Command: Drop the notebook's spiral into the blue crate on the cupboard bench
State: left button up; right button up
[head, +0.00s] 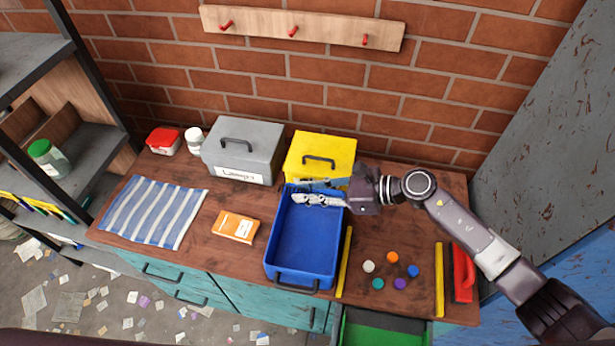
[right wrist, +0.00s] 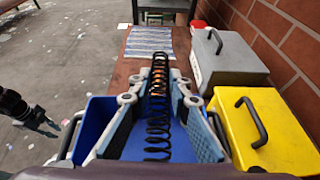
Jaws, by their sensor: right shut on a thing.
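The notebook's spiral (right wrist: 158,110) is a black wire coil. In the right wrist view it stands out lengthwise between the blue-padded fingers of my right gripper (right wrist: 157,112), which is shut on it. In the head view my right gripper (head: 322,192) is above the far end of the open blue crate (head: 305,250), and the spiral cannot be made out there. The crate's blue also shows below the fingers in the right wrist view (right wrist: 92,125). My left gripper (right wrist: 42,124) shows small and dark at the left of that view, apparently open and empty, away from the bench.
A yellow box (head: 335,148) with a handle stands right behind the crate, beside a grey lidded box (head: 243,140). An orange packet (head: 236,227) and a striped cloth (head: 153,211) lie to the left. Several coloured discs (head: 392,257) and a yellow strip (head: 344,262) lie to the right.

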jog(key=shift+s+f, duration=0.3)
jog(key=shift+s+f+b, duration=0.15)
jog(key=shift+f+b, duration=0.2)
jog(key=shift+b, duration=0.1)
jog(key=f, duration=0.1)
jog(key=f+b, duration=0.1)
jog(key=f, duration=0.1)
jog(key=f+b, duration=0.1)
jog(key=shift+w+f, duration=0.15)
jog(key=shift+w, duration=0.1)
jog(key=o, duration=0.8)
jog(key=shift+w, duration=0.1)
